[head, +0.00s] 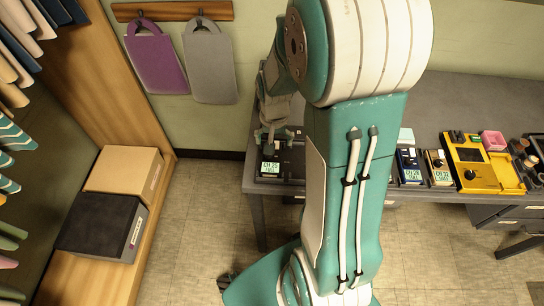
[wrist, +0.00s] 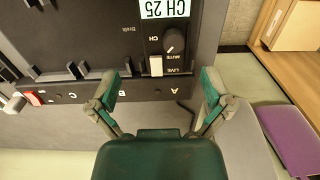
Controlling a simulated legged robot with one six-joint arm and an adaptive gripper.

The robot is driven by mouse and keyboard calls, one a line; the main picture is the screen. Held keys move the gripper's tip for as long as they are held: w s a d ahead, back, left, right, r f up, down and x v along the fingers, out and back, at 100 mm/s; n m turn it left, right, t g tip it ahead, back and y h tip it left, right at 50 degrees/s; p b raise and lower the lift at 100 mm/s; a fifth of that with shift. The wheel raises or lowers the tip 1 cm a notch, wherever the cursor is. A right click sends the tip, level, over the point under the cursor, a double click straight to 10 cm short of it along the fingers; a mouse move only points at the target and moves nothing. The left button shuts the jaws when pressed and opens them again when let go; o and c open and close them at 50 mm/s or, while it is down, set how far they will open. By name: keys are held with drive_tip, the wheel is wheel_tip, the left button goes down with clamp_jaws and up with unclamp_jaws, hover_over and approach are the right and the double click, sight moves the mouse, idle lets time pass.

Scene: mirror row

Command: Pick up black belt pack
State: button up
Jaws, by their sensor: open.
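The black belt pack (wrist: 153,38) shows at the top of the wrist view, with a knob, a pale LIVE/MUTE switch and a "CH 25" screen. It sits in the bay marked A of a dark dock (wrist: 70,36). In the head view its lit screen (head: 270,168) shows at the left end of the desk. My gripper (wrist: 160,86) is open and empty, its fingers spread at the dock's lettered edge, on either side of the pack's end. It also shows in the head view (head: 277,134), just behind the pack. Contact with the pack cannot be told.
A blue pack (head: 410,168), a tan pack (head: 438,168) and a yellow case (head: 470,165) stand farther right on the grey desk (head: 450,100). Purple (head: 155,60) and grey (head: 210,65) hanging pieces are on the wall. Boxes (head: 100,225) sit at left. My arm hides the desk's middle.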

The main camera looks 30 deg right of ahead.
sight(270, 157)
drive_tip(key=shift+a+f, duration=0.95)
drive_tip(key=shift+f, duration=0.25)
drive_tip(key=f, duration=0.3)
drive_tip(key=shift+s+d+f, duration=0.15)
drive_tip(key=shift+d+f, duration=0.05)
drive_tip(key=shift+f, duration=0.05)
drive_tip(key=shift+d+f, duration=0.25)
drive_tip(key=shift+d, duration=0.25)
drive_tip(key=shift+a, duration=0.45)
drive_tip(key=c, duration=1.1)
